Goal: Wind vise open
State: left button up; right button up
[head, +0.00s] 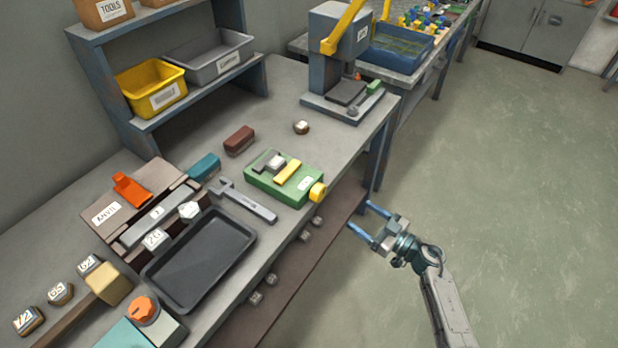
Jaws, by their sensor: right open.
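A green device that looks like the vise (258,184) sits on the workbench near its front edge. A yellow knob (318,191) sticks out at its right end. Grey blocks and a yellow bar (288,172) lie on its top; I cannot tell how far apart its jaws are. My right gripper (359,216) is open and empty, with its two blue fingers pointing left towards the bench. It appears in front of the bench edge, to the lower right of the yellow knob and apart from it. My left gripper is not in view.
A wrench (248,202) and a black tray (202,258) lie left of the vise. A press with a yellow lever (343,28) stands at the back. A small round piece (301,127) and a brown block (239,140) lie behind the vise. Floor is clear at right.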

aim_at(322, 195)
jog(key=shift+n+g+y, duration=0.6)
jog(key=shift+g, duration=0.3)
jog(key=x, duration=0.3)
jog(key=r+p+x, duration=0.1)
jog(key=x, duration=0.3)
jog(key=s+r+p+x, duration=0.1)
jog(key=x, duration=0.3)
jog(key=shift+a+r, duration=0.2)
jog(key=shift+a, duration=0.25)
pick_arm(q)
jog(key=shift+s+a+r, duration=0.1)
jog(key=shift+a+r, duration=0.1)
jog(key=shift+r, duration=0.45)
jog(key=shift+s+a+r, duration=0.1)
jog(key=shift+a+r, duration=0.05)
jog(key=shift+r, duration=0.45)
pick_arm(e)
jog(key=shift+w+a+f, duration=0.1)
jog(key=shift+w+a, duration=0.3)
jog(key=c, duration=1)
